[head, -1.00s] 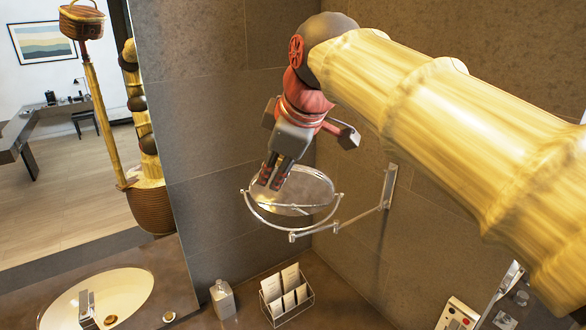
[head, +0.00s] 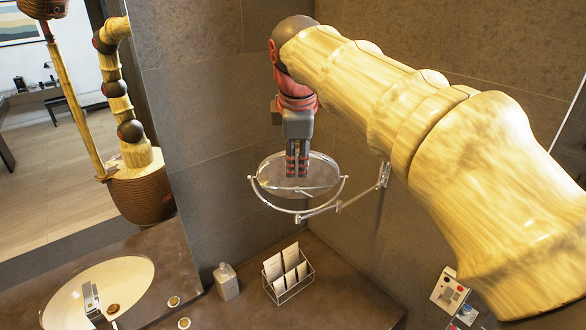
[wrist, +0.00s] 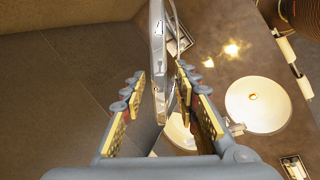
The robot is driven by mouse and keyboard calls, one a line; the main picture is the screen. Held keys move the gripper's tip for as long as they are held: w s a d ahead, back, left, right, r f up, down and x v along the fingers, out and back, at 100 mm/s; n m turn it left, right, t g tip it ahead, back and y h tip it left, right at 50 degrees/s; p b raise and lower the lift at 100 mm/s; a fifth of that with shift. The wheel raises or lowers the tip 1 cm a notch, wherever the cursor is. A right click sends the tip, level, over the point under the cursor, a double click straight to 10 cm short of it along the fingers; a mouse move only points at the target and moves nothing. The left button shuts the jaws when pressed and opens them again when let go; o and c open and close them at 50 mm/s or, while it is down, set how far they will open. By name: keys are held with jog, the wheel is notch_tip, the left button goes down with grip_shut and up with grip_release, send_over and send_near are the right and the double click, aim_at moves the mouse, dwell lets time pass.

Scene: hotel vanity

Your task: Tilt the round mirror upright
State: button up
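The round mirror (head: 325,172) hangs in its metal yoke (head: 275,204) near the wall corner. Its disc is tilted well back and shows as a flat ellipse in the head view. My gripper (head: 297,172) points down at the mirror, its fingers overlapping the disc there. In the wrist view the mirror (wrist: 158,60) is seen nearly edge-on, running between the two padded fingers of my gripper (wrist: 162,95). The fingers stand apart, with gaps visible on both sides of the mirror's rim, so no grip on it shows.
The folding wall bracket (head: 383,176) carries the mirror at right. Below, on the counter (head: 345,297), stand a bottle (head: 227,283) and a wire rack of cards (head: 306,280). A sink (head: 130,275) lies at left. A wall panel (head: 450,290) is at lower right.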

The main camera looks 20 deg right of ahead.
aim_at(296, 176)
jog(key=shift+x, duration=2.05)
jog(key=shift+a, duration=0.1)
jog(key=shift+c, duration=0.2)
grip_shut()
